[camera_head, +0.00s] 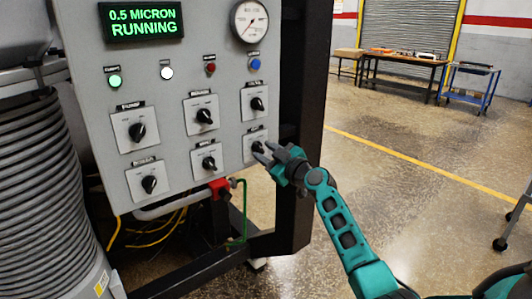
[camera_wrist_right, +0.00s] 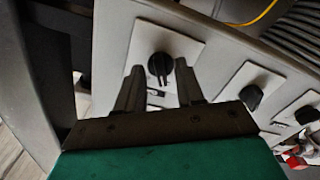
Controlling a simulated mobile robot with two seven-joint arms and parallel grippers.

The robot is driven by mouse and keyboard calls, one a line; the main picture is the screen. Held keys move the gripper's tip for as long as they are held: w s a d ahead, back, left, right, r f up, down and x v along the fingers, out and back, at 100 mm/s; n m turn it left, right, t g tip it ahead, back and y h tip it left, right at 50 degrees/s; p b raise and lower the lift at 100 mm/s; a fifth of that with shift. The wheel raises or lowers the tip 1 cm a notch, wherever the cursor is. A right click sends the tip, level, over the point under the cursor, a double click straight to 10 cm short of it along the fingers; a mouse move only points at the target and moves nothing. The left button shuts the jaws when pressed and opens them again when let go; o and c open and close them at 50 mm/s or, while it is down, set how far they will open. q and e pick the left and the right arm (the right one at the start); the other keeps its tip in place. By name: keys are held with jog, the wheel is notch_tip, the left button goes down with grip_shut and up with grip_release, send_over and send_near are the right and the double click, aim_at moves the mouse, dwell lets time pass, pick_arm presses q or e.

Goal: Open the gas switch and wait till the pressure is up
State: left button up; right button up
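The grey control panel (camera_head: 180,75) carries several black rotary switches on white plates. My right gripper (camera_head: 262,153) is in front of the lower right switch (camera_head: 257,147). In the right wrist view this switch's black knob (camera_wrist_right: 160,67) lies just beyond and between the two fingertips (camera_wrist_right: 158,75). The fingers are apart and empty, and no contact with the knob shows. The switch labels are too small to read, so I cannot tell which is the gas switch. The green display (camera_head: 143,21) reads "0.5 MICRON RUNNING". The round pressure gauge (camera_head: 250,21) is at the top right. My left gripper is not in view.
A red valve (camera_head: 219,188) and green pipe (camera_head: 238,215) sit below the panel. A dark frame post (camera_head: 303,80) stands right of it. A ribbed hose column (camera_head: 40,190) is at the left.

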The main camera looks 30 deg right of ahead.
jog(key=shift+w, duration=0.25)
jog(key=shift+c, duration=0.4)
grip_shut()
